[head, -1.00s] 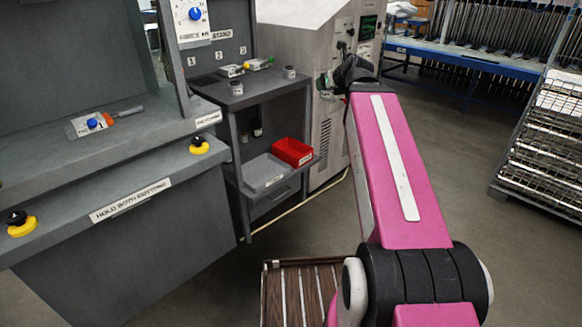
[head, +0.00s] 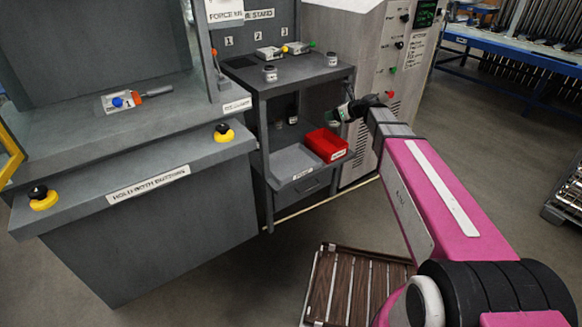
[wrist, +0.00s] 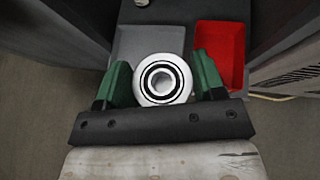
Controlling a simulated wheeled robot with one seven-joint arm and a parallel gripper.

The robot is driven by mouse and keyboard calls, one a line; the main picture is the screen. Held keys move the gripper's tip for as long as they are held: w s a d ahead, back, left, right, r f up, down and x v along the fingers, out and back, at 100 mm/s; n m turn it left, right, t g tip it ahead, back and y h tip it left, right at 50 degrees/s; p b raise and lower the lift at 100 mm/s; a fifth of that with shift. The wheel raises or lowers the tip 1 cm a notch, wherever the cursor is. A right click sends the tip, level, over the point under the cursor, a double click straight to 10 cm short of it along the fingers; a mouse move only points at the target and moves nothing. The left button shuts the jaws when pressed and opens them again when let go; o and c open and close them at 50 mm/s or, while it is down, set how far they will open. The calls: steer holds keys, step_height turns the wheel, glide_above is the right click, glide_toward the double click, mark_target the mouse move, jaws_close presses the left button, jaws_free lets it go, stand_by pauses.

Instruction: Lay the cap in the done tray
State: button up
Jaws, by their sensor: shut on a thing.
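My gripper (wrist: 163,70) has green fingers shut on a round white cap with dark rings (wrist: 163,82), seen end-on in the wrist view. In the head view my gripper (head: 342,112) is right of the stand's lower shelf, above and beside the trays; the cap is hard to make out there. A grey tray (head: 290,166) and a red tray (head: 327,145) sit side by side on the lower shelf. The wrist view shows the grey tray (wrist: 132,42) beyond the cap and the red tray (wrist: 220,30) to its right. Tray labels are too small to read.
The stand's top (head: 300,72) overhangs the trays and holds small jars and fixtures. Small dark items stand at the back of the lower shelf. A grey cabinet (head: 380,70) stands close on the right. A press bench (head: 150,200) is at left.

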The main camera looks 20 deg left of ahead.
steer(key=s+a+f+n+g+y, duration=0.2)
steer(key=a+f+n+g, duration=0.2)
steer(key=a+f, duration=1.2)
glide_above(294, 169)
step_height(294, 169, down, 10)
steer(key=shift+f, duration=0.15)
steer(key=shift+f+h, duration=0.1)
steer(key=shift+h, duration=0.2)
steer(key=o, duration=1.2)
